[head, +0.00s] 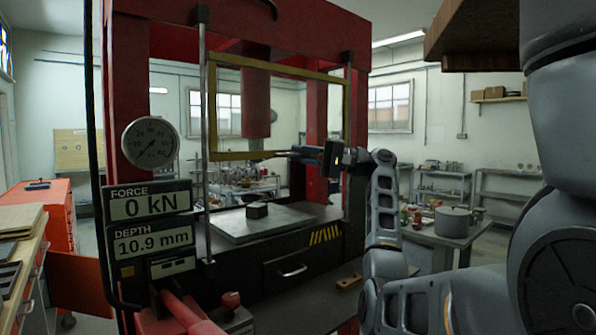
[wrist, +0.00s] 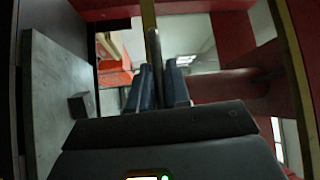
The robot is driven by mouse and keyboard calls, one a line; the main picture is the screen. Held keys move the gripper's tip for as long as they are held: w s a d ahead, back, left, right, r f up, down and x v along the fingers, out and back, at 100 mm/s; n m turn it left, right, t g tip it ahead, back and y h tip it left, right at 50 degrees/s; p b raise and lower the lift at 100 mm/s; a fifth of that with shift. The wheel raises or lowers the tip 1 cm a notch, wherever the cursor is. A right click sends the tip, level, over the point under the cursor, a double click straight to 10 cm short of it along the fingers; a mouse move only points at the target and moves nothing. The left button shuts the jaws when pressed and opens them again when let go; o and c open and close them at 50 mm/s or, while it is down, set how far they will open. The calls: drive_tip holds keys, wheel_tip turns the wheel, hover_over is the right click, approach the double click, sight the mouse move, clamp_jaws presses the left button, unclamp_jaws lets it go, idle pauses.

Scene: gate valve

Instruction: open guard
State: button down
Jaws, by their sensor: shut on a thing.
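The guard is a yellow-framed see-through panel (head: 250,155) on the front of the red press. Its lower edge stands well above the press bed, leaving a gap beneath it. My gripper (head: 298,153) is at the guard's lower edge, right of its middle. In the wrist view, my blue-grey fingers (wrist: 158,88) are shut on a dark bar (wrist: 153,45), apparently the guard's handle, next to the yellow frame (wrist: 148,14). The fingers hide part of the bar.
The press bed (head: 235,226) carries a small dark block (head: 257,210). Vertical rods (head: 205,180) flank the guard. A gauge (head: 150,143) and displays reading 0 kN and 10.9 mm are at left. A table with a pot (head: 453,221) stands at right. A wooden overhang (head: 470,35) is at upper right.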

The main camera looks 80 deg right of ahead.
drive_tip(key=shift+r+p, duration=0.3)
drive_tip(key=shift+r, duration=0.8)
drive_tip(key=c, duration=1.2)
unclamp_jaws()
drive_tip(key=shift+s, duration=0.1)
drive_tip(key=b+v, duration=0.2)
drive_tip(key=v, duration=0.5)
drive_tip(key=shift+s+d, duration=0.15)
drive_tip(key=shift+s, duration=0.2)
drive_tip(key=shift+f, duration=0.1)
